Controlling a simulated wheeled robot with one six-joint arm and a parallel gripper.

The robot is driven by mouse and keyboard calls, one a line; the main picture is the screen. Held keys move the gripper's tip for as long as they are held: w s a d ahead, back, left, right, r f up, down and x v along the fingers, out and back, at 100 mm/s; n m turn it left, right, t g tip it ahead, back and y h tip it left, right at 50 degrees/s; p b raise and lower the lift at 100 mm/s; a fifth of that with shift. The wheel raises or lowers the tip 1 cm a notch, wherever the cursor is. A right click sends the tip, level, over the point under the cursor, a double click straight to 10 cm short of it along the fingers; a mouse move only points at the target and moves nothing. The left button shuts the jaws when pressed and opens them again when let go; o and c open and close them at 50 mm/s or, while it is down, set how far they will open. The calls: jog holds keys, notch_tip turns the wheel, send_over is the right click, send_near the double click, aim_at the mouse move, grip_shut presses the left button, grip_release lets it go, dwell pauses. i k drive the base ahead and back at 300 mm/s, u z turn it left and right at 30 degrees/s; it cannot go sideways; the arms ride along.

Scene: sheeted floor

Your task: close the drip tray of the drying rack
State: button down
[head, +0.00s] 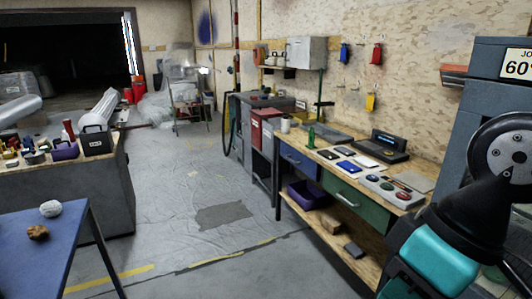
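I cannot make out a drying rack or its drip tray for certain. A small metal stand with shelves (190,105) stands at the far back, but it is too small to tell whether it is a rack with a tray. My arm, with teal and black links, comes in at the lower right. Its fingertips do not show, so my gripper is out of view. The arm hides part of the tall blue-grey cabinet (490,85) at the right edge.
A wooden workbench (340,170) with drawers and tools runs along the right wall. A blue table (40,255) and a counter with small items (70,195) stand on the left. The sheeted floor (190,190) between them is open, with a dark patch (222,215).

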aim_at(330, 135)
jog(key=u, duration=0.55)
jog(key=i, duration=2.05)
jog(key=z, duration=0.4)
jog(key=i, duration=1.7)
jog(key=z, duration=0.6)
